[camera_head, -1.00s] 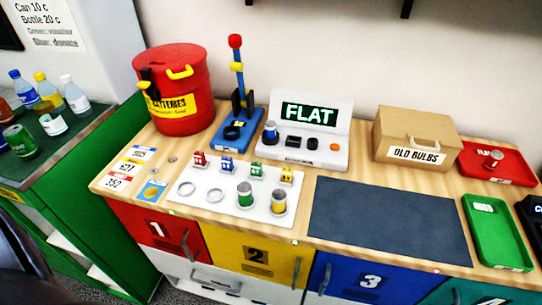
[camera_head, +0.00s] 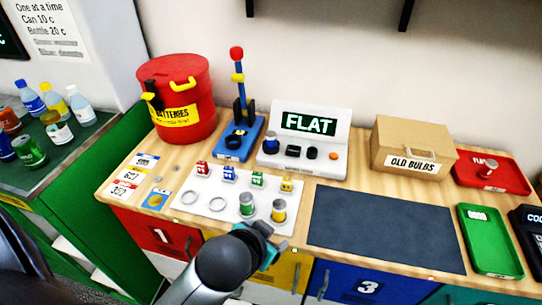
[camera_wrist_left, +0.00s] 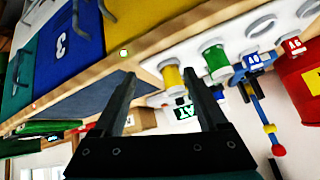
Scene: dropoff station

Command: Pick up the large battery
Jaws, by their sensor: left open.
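Three batteries stand upright: a green one (camera_head: 247,205) and a yellow one (camera_head: 279,210) on the white ring board (camera_head: 226,213), and a blue-topped one (camera_head: 270,140) on the tester (camera_head: 304,162), whose display reads FLAT. Which one is the large battery is not labelled. My left gripper (camera_head: 272,245) is open and empty at the counter's front edge, just in front of the board. In the left wrist view, its fingers (camera_wrist_left: 165,84) are spread, with the yellow battery (camera_wrist_left: 172,78) and green battery (camera_wrist_left: 215,60) beyond, upside down. My right gripper is out of view.
A red batteries bin (camera_head: 182,112) and a blue lever stand (camera_head: 236,138) are at the back left. A dark mat (camera_head: 385,230) lies clear at the right.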

